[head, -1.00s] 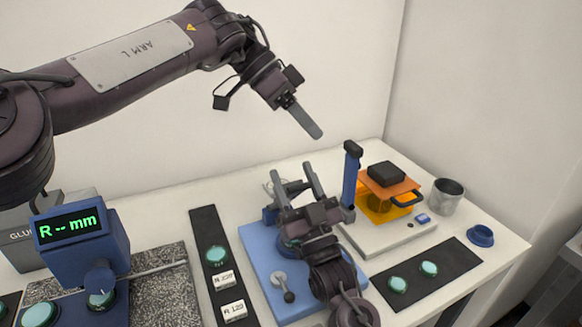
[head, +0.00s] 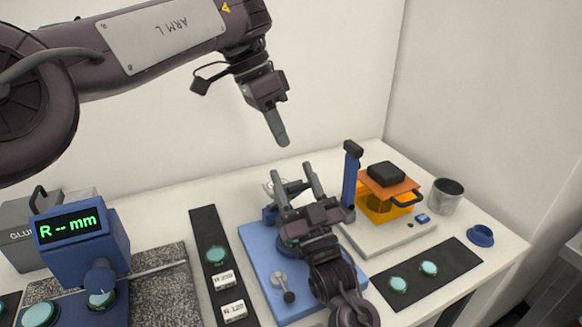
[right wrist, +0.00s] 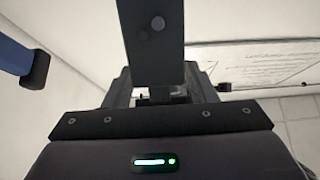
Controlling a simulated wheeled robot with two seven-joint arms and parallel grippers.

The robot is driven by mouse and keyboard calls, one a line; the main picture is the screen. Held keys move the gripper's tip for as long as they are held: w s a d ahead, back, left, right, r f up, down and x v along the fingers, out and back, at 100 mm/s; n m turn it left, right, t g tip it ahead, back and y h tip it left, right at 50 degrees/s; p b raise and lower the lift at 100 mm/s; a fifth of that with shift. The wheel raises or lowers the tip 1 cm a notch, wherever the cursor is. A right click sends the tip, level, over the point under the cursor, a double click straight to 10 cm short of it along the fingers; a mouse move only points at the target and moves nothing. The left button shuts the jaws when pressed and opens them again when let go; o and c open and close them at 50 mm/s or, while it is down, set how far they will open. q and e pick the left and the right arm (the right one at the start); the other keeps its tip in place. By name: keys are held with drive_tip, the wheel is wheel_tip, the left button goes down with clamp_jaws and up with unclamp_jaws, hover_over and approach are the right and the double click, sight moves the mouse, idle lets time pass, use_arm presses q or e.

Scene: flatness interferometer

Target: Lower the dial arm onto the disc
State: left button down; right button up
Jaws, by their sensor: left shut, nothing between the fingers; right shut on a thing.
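The blue-based dial stand (head: 257,243) stands right of the table's middle. Its raised dark dial arm (head: 290,189) and pale round dial (head: 270,186) show at its back, partly hidden. My right gripper (head: 297,182) reaches over the stand and is shut on what looks like the dial arm. Its wrist covers most of the stand's middle, so the disc under it is almost wholly hidden. In the right wrist view a dark bar with two bolts (right wrist: 152,45) runs up from the gripper. My left gripper (head: 280,130) is shut and empty, pointing down above and behind the stand.
A blue display box (head: 80,245) reads "R -- mm" at left. A black strip (head: 205,228) holds a teal disc and labels. At right are an orange-hooded instrument (head: 385,205) with a blue post (head: 351,180), a metal cup (head: 446,197), a blue ring (head: 480,236) and a mat with discs (head: 455,260).

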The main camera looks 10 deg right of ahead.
sight(298, 187)
use_arm(q)
drive_tip(key=x, duration=0.2)
drive_tip(key=s+x, duration=0.1)
drive_tip(key=x, duration=0.2)
drive_tip(key=shift+s+a+f, duration=0.1)
drive_tip(key=shift+s+f, duration=0.05)
drive_tip(key=shift+f, duration=0.05)
drive_tip(key=shift+s+d+f, duration=0.2)
drive_tip(key=shift+s+f, duration=0.25)
drive_tip(key=shift+f, duration=0.1)
drive_tip(key=shift+s+d+f, duration=0.1)
drive_tip(key=shift+s+f, duration=0.4)
drive_tip(key=shift+s+d+f, duration=0.25)
drive_tip(key=shift+s+f, duration=0.1)
drive_tip(key=shift+s, duration=0.2)
use_arm(e)
drive_tip(key=shift+r, duration=0.2)
drive_tip(key=o, duration=1)
use_arm(q)
drive_tip(key=shift+w, duration=0.25)
use_arm(e)
drive_tip(key=o, duration=0.4)
drive_tip(key=shift+f, duration=0.1)
use_arm(q)
drive_tip(key=shift+a+r, duration=0.1)
